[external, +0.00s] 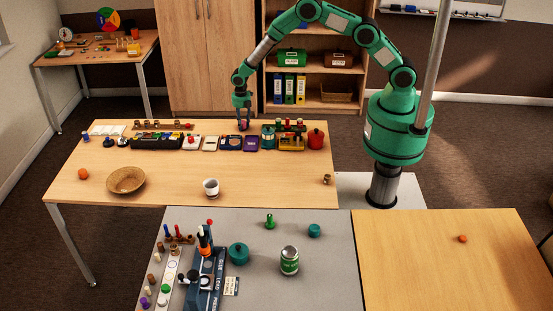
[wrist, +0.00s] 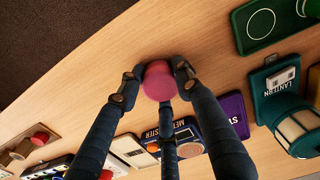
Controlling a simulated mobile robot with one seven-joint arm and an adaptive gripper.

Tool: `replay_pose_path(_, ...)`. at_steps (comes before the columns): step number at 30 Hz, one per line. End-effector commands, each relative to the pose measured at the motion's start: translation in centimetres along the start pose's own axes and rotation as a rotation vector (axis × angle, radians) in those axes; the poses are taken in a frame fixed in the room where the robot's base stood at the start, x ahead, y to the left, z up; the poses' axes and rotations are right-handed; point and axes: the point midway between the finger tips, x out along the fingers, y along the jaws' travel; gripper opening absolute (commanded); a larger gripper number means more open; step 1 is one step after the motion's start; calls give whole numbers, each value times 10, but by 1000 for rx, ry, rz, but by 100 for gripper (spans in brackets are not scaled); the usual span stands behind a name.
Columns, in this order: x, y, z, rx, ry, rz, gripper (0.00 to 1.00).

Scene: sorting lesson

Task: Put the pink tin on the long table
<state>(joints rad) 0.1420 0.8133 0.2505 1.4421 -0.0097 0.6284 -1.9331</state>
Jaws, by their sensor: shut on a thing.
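My gripper (external: 242,117) is low over the back edge of the long wooden table (external: 190,185), behind the row of small items. In the wrist view my gripper (wrist: 158,75) is shut on a round pink tin (wrist: 158,86), with fingers on both sides of it. In the external view only a small pinkish patch of the tin (external: 243,125) shows between the fingers. The tin is over bare wood near the table's edge. I cannot tell whether its underside touches the tabletop.
A purple card (wrist: 235,113), a blue-framed box (wrist: 185,136) and a teal lantern (wrist: 299,132) lie close to the tin. A red pot (external: 316,139), wicker bowl (external: 126,180) and white cup (external: 211,188) stand on the table. Its middle is mostly clear.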

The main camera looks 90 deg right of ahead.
Motion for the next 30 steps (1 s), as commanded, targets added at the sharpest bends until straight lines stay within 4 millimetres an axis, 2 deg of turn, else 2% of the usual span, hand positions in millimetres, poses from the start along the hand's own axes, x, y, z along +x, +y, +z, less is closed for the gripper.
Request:
replay_pose_path(7, 3, 0, 0, 0, 0, 0, 7)
replay_pose_path(8, 3, 0, 0, 0, 0, 0, 40)
replay_pose_path(10, 3, 0, 0, 0, 0, 0, 53)
replay_pose_path(22, 0, 0, 0, 0, 0, 0, 53)
replay_pose_path(30, -23, 1, 0, 0, -1, 2, 53)
